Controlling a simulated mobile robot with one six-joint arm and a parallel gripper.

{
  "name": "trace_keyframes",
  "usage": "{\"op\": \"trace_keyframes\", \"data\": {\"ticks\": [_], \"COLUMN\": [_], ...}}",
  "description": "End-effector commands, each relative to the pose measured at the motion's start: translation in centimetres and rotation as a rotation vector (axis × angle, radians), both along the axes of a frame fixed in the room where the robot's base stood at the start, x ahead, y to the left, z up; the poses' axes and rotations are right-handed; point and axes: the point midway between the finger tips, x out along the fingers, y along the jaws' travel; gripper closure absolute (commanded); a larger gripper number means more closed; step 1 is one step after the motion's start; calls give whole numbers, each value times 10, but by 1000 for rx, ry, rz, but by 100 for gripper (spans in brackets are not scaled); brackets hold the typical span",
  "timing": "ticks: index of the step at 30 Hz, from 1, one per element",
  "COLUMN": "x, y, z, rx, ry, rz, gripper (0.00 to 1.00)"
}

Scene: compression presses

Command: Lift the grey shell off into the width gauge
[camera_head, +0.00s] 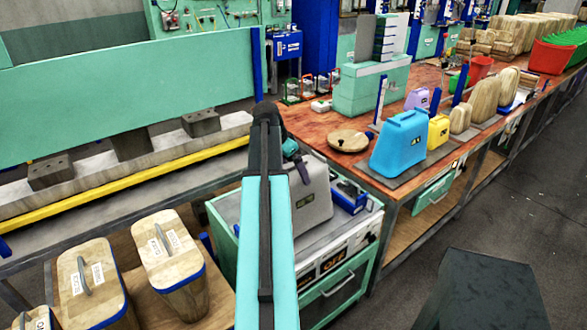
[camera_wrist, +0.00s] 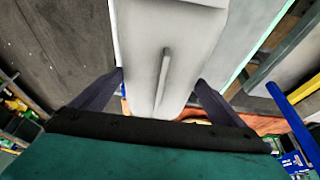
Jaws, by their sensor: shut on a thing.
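The grey shell (camera_head: 312,198) is a rounded, case-like piece at the grey-topped green cabinet, right behind my arm. I cannot tell whether it touches the cabinet top. In the wrist view the pale grey shell (camera_wrist: 160,45) with its raised rib fills the top middle. My gripper (camera_wrist: 160,82) is shut on it, with a dark finger on each side. In the head view my arm hides the shell's left part and most of the gripper. I cannot tell for certain which thing is the width gauge.
The green cabinet (camera_head: 335,290) has a drawer and a blue item (camera_head: 348,196) beside the shell. A wooden bench (camera_head: 300,125) behind holds a blue shell (camera_head: 398,143), a yellow one (camera_head: 438,131) and a round wooden disc (camera_head: 348,141). Lidded wooden boxes (camera_head: 172,255) stand at lower left.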

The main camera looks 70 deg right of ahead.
Motion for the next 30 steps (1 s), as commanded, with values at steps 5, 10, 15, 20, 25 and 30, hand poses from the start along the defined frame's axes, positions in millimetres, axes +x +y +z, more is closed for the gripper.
{"op": "trace_keyframes", "data": {"ticks": [5, 10, 15, 20, 25, 30], "x": [0, 0, 0, 0, 1, 3], "y": [0, 0, 0, 0, 1, 5], "z": [-2, -3, -3, -3, 1, 12], "rx": [-1, -1, -1, 0, -2, -2], "ry": [1, 1, 0, 0, -1, -1], "rz": [0, 0, -1, 0, -1, -1], "gripper": [51, 51, 0, 0, 0, 0]}}
